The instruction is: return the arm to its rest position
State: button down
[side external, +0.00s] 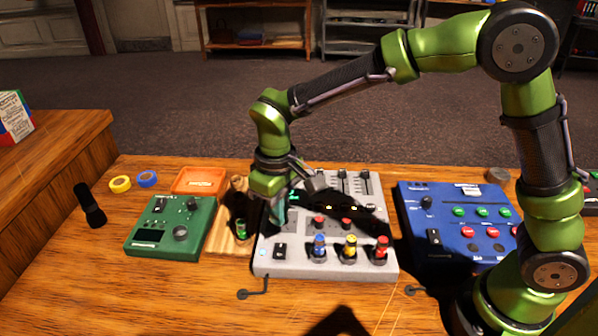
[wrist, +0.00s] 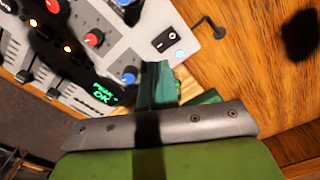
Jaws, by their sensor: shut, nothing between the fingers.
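My gripper (side external: 279,222) is over the left part of the grey mixing desk (side external: 332,264), pointing down, with its teal fingers together and empty. In the wrist view the closed fingers of my gripper (wrist: 157,78) show beside the desk's edge, near the black rocker switch (wrist: 165,40). Whether the fingertips touch the desk cannot be told. A green display reading "PEAK OK" (wrist: 106,90) is lit on the desk. My arm reaches across from the right of the side view.
A green box (side external: 160,240) and wooden block (side external: 222,243) stand left of the desk; a blue box (side external: 465,222) stands right. An orange tray (side external: 200,181), tape rolls (side external: 120,184) and a black microphone-like object (side external: 90,207) lie farther left. The front table is mostly clear.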

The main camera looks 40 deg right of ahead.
jog(key=s+d+r+m+t+y, duration=0.2)
jog(key=s+d+r+m+t, duration=0.5)
jog(key=s+d+r, duration=0.5)
jog(key=s+d, duration=0.3)
jog(key=shift+d+r, duration=0.35)
jog(key=shift+r, duration=0.05)
